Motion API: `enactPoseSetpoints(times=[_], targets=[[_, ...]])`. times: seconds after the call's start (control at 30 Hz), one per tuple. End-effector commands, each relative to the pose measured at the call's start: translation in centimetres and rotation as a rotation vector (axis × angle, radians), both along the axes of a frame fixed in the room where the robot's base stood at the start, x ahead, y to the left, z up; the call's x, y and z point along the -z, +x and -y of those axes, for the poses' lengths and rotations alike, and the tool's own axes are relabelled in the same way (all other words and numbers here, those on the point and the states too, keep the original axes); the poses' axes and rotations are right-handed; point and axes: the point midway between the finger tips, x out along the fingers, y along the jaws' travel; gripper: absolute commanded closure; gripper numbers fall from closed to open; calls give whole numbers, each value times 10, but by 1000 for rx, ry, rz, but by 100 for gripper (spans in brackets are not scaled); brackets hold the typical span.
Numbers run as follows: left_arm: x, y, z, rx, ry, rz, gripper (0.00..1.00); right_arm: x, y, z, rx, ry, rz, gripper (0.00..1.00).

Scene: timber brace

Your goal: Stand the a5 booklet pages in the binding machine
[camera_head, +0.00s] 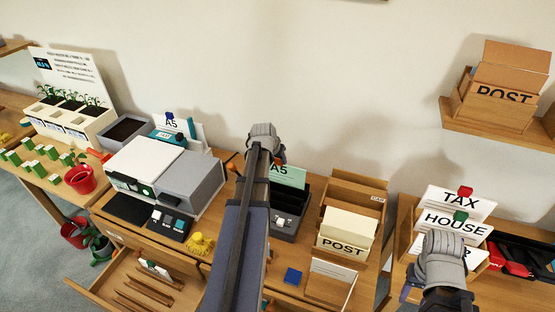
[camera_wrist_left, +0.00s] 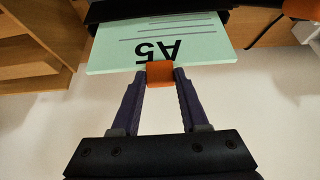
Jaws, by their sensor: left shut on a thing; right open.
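The A5 booklet pages (camera_head: 288,177) are a pale green sheet lettered "A5". They show just right of my left wrist and in the left wrist view (camera_wrist_left: 115,55). My left gripper (camera_wrist_left: 160,73) is shut on the orange tab at their edge. The binding machine (camera_head: 288,222), grey with black upright slots, stands below and around the pages. In the left wrist view the pages' far edge meets a black part; I cannot tell how deep they sit. My left arm hides the left fingertips in the head view. My right gripper (camera_head: 440,262) is open, near the TAX and HOUSE cards.
A grey-white printer (camera_head: 165,175) and a yellow object (camera_head: 200,243) are left of the machine. A wooden POST box (camera_head: 347,225) stands right of it. An open drawer (camera_head: 130,285) juts out below; TAX and HOUSE cards (camera_head: 455,215) stand right.

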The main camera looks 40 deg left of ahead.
Motion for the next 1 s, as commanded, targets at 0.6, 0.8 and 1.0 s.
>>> enactPoseSetpoints(times=[0.6, 0.8, 1.0], targets=[[0, 0, 0, 0, 0, 0, 12, 0, 0, 0, 0, 0, 0, 50], [0, 0, 0, 0, 0, 0, 0, 0, 0, 0, 0, 0, 0, 50], [-2, 0, 0, 0, 0, 0, 0, -2, 0, 0, 0, 0, 0, 50]])
